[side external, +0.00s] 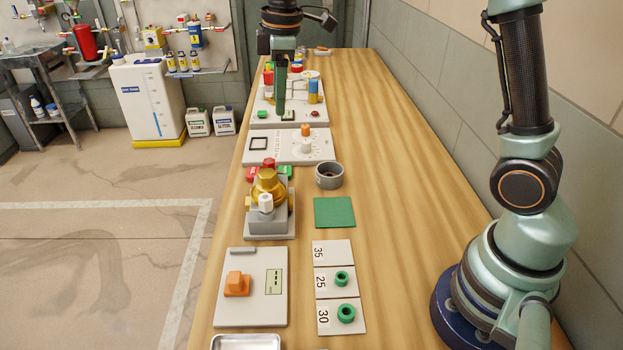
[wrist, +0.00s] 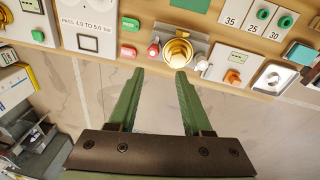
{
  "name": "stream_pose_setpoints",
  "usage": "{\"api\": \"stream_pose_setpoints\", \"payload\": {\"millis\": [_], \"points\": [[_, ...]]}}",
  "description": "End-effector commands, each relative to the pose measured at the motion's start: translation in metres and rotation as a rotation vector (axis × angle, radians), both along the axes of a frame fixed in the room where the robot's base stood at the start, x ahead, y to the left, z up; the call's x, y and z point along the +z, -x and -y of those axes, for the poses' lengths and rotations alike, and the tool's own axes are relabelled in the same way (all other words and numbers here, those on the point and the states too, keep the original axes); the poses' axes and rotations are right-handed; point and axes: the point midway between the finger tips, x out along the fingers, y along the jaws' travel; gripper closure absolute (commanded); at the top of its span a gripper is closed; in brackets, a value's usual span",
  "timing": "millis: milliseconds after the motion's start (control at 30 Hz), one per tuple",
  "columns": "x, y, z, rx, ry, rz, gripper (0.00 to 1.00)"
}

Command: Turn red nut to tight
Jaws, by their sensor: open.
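A small red nut-like piece (side external: 269,162) sits on the far side of a brass valve body (side external: 268,187) on a grey block. In the wrist view the red piece (wrist: 153,49) is just left of the round brass part (wrist: 178,50). A white knob (side external: 265,202) is on the valve's near side. My gripper (side external: 279,113) hangs over the boards at the far part of the bench, beyond the valve and apart from it. In the wrist view my gripper (wrist: 160,72) has two green fingers spread wide with nothing between them.
A panel with orange and white knobs (side external: 288,146) lies beyond the valve. A grey ring (side external: 329,175) and green mat (side external: 334,212) are right of it. Nearer are an orange-knob box (side external: 251,288) and numbered cards (side external: 333,251) with green nuts.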

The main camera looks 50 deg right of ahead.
Motion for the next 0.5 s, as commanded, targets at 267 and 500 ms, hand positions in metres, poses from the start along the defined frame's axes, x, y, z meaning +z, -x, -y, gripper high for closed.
{"api": "stream_pose_setpoints", "payload": {"millis": [267, 500], "points": [[-0.04, -0.038, -0.007, 0.227, 0.018, -0.095, 0.51], [-0.054, -0.044, -0.008, 0.268, 0.02, -0.11, 0.51]]}}
